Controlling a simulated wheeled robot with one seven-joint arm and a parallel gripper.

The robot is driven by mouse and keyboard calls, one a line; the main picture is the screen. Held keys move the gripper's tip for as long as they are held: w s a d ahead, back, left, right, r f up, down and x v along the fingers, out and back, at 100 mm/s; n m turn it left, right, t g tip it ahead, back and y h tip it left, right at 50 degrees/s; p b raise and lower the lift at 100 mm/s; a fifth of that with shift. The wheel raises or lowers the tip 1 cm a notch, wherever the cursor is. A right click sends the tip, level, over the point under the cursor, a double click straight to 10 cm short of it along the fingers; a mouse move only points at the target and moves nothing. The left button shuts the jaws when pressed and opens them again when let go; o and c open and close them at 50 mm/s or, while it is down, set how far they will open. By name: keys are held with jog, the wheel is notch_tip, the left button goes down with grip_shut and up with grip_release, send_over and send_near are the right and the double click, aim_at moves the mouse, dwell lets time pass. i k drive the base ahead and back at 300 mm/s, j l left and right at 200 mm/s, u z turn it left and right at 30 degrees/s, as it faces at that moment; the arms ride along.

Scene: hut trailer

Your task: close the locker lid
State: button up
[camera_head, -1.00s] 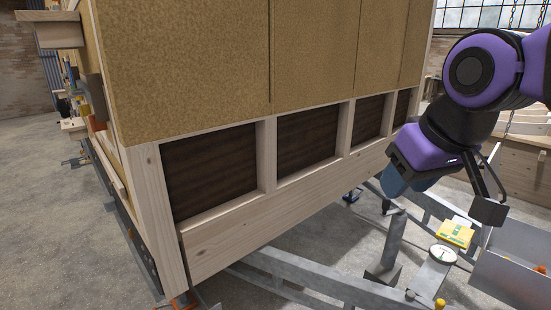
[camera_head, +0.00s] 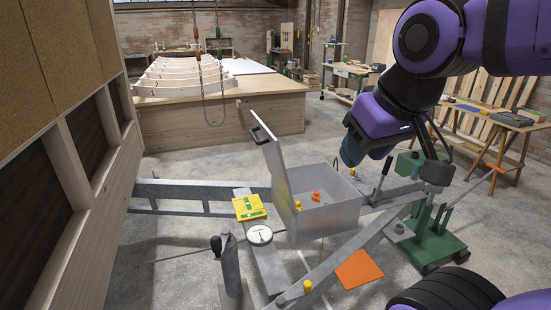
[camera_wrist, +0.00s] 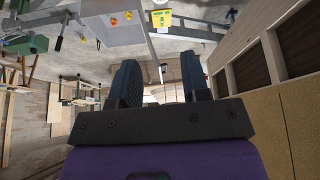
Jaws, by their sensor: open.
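The locker is a grey metal box (camera_head: 325,218) on the trailer frame, with several small orange and yellow things inside. Its lid (camera_head: 273,165) stands open, nearly upright, on the left side of the box, with a dark handle (camera_head: 261,134) at its top. In the wrist view the box (camera_wrist: 115,33) is at the top left. My gripper (camera_wrist: 162,80) is open and empty in the wrist view, its two dark fingers apart.
A yellow case (camera_head: 247,205) and a round white gauge (camera_head: 259,235) are left of the locker. A grey post (camera_head: 229,265) stands in front. The hut wall (camera_head: 85,190) fills the left. A green wheeled stand (camera_head: 425,240) is at the right. A wooden bench (camera_head: 220,118) is behind.

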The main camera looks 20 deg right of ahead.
aim_at(270, 146)
jog(key=i+j+z, duration=0.15)
jog(key=j+z, duration=0.2)
jog(key=j, duration=0.15)
jog(key=j+z, duration=0.35)
jog(key=j, duration=0.15)
jog(key=i+l+u, duration=0.5)
jog(key=l, duration=0.25)
jog(key=k, duration=0.1)
